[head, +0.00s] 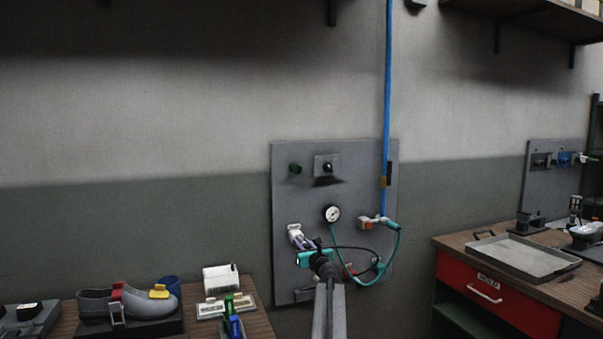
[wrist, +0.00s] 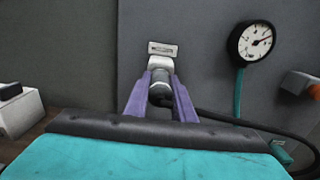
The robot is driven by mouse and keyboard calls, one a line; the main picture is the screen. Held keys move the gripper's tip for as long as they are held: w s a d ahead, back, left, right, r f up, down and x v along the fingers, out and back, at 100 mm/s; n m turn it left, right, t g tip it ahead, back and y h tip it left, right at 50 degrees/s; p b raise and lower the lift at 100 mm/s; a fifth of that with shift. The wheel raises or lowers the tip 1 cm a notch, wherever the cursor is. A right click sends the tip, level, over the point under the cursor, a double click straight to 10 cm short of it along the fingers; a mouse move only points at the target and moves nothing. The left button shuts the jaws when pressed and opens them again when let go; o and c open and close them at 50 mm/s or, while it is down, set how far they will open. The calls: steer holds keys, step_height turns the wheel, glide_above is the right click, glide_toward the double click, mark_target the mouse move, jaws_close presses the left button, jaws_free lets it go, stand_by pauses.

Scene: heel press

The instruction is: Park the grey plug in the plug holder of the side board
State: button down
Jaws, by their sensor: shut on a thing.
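My gripper (wrist: 160,82) has purple fingers shut on the grey plug (wrist: 160,94), with a black cable trailing right from it. In the head view my gripper (head: 299,239) is at the left side of the grey board (head: 353,170). A pale holder-like fitting (wrist: 160,64) with a small label plate (wrist: 162,48) above it is straight ahead of the plug; it also shows in the head view (head: 293,230). The plug points at it and overlaps it in view; I cannot tell how far it is inserted. The fingers hide part of the plug.
A round gauge (wrist: 252,43) with a teal hose is on the board to the right. A blue pipe (head: 387,100) runs down to an orange-marked valve (head: 368,223). A bench with a grey shoe (head: 140,300) is at lower left; a tray (head: 523,257) is at right.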

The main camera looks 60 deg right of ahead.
steer(key=shift+w+d, duration=0.15)
steer(key=shift+w, duration=0.05)
steer(key=c, duration=1.4)
jaws_free()
steer(key=shift+c, duration=0.2)
steer(key=shift+s, duration=0.15)
steer(key=b+v, duration=0.1)
steer(key=v, duration=1.2)
steer(key=shift+s+a, duration=0.2)
steer(key=shift+a, duration=0.1)
